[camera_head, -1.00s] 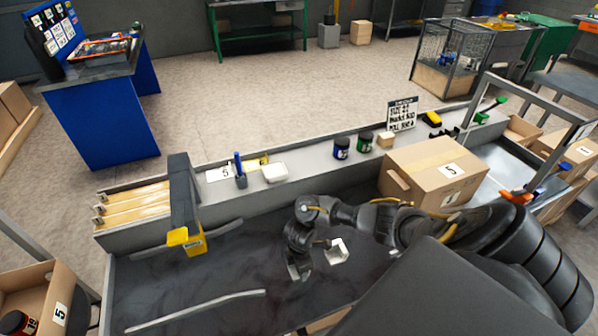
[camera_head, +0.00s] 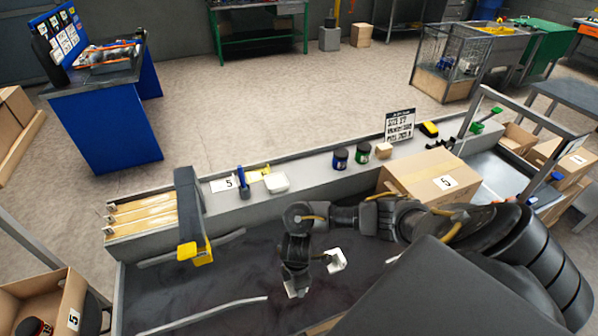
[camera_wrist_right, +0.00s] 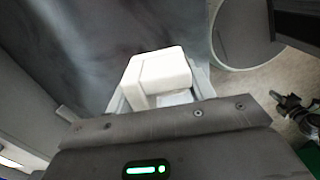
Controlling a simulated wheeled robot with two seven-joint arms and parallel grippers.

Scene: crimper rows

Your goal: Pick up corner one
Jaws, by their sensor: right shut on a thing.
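In the right wrist view the same white blocky corner piece (camera_wrist_right: 156,76) fills the space in front of the gripper body. My right gripper is shut on it; its fingers are largely hidden. I cannot tell the piece's exact height above the worktop. My left gripper is in neither view.
A cardboard box marked 5 (camera_head: 428,180) stands on the bench to the right. Dark jars (camera_head: 340,158), a white block (camera_head: 276,182) and a sign (camera_head: 399,127) line the back ledge. A grey post with yellow end (camera_head: 190,215) stands left. Curved grey strips (camera_head: 205,314) lie on the worktop.

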